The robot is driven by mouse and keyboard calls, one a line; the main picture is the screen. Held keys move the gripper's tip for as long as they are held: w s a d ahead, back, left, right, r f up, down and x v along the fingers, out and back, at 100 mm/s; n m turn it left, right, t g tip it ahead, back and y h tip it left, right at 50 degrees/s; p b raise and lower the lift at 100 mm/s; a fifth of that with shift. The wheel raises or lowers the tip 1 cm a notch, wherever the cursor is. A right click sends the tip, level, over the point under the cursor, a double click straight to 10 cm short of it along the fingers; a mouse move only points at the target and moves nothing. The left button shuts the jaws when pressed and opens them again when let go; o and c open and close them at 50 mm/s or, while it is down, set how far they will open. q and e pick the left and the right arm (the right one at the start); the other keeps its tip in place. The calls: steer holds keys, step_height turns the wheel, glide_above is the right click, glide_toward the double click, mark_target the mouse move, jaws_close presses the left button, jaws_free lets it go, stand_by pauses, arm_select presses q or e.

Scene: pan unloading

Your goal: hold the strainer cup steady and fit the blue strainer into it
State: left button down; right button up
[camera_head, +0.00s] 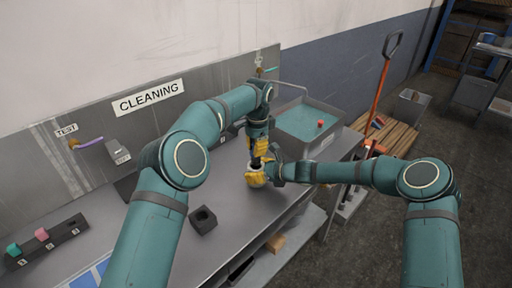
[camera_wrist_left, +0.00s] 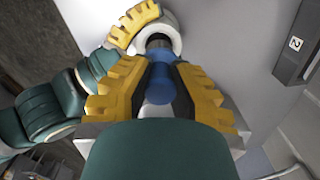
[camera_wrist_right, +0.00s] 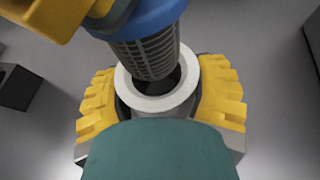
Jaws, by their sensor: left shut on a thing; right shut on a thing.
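The blue strainer (camera_wrist_left: 162,88) is between the yellow fingers of my left gripper (camera_wrist_left: 160,75), which is shut on it. In the right wrist view its blue collar (camera_wrist_right: 145,22) and grey mesh body (camera_wrist_right: 150,55) show, tilted, with the mesh's lower end over the cup's opening. Whether the tip is just above or slightly inside cannot be told. The white strainer cup (camera_wrist_right: 135,101) stands between the yellow fingers of my right gripper (camera_wrist_right: 158,100), shut around it. In the head view my left gripper (camera_head: 258,148) is directly above my right gripper (camera_head: 257,177); the strainer is mostly hidden there.
A dark block with a hole (camera_head: 203,220) sits on the grey bench (camera_head: 160,245) left of the cup. A basin (camera_head: 300,132) with a red item lies behind to the right. A dark numbered rack (camera_head: 45,245) with coloured pieces is at far left. The bench's right edge is close.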

mark_target(257, 159)
arm_select(q)
steer(key=shift+f, duration=2.25)
stand_by(1.3)
steer(key=c, duration=1)
jaws_free()
steer(key=shift+d, duration=0.1)
steer(key=shift+s, duration=0.1)
step_height(257, 159, up, 12)
steer(key=shift+r, duration=0.1)
